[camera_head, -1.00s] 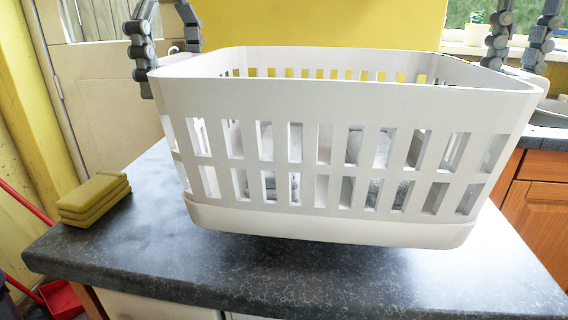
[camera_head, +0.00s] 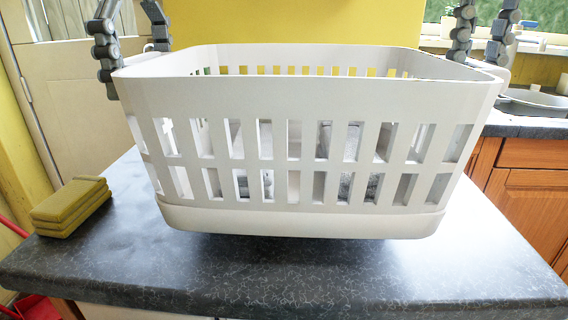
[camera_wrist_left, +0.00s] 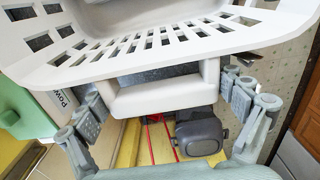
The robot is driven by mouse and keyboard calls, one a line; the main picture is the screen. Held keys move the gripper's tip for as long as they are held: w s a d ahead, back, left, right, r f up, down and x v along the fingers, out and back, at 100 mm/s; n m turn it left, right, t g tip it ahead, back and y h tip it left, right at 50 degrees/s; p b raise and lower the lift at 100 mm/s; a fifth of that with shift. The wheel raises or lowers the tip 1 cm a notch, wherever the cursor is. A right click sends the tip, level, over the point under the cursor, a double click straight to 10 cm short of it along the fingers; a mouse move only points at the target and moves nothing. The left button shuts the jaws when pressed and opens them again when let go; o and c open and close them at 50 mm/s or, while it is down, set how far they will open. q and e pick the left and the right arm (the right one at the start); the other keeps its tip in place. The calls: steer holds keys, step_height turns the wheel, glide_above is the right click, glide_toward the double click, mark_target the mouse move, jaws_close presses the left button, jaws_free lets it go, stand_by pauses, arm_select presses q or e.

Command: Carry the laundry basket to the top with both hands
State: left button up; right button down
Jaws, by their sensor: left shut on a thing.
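The white slatted laundry basket (camera_head: 310,100) fills the middle of the head view, upright and nearly level. A dark shadow lies under its base, which looks slightly clear of the counter. Grey cloth (camera_head: 350,150) shows through the slots.
A dark stone-look countertop (camera_head: 120,265) lies below the basket. Yellow sponges (camera_head: 68,207) are stacked at its left edge. Wooden cabinets (camera_head: 530,200) and a sink (camera_head: 535,100) are at the right. A beige door (camera_head: 75,100) and yellow wall stand behind.

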arm_select(q)
steer(key=shift+f+b, duration=2.45)
steer(key=shift+f, duration=0.05)
arm_select(e)
steer(key=shift+f, duration=2.5)
arm_select(q)
steer(key=o, duration=1.3)
steer(key=shift+r, duration=0.2)
arm_select(e)
steer(key=c, duration=1.6)
jaws_free()
steer(key=shift+r, duration=0.2)
arm_select(q)
steer(key=shift+o, duration=0.2)
arm_select(e)
steer(key=o, duration=0.3)
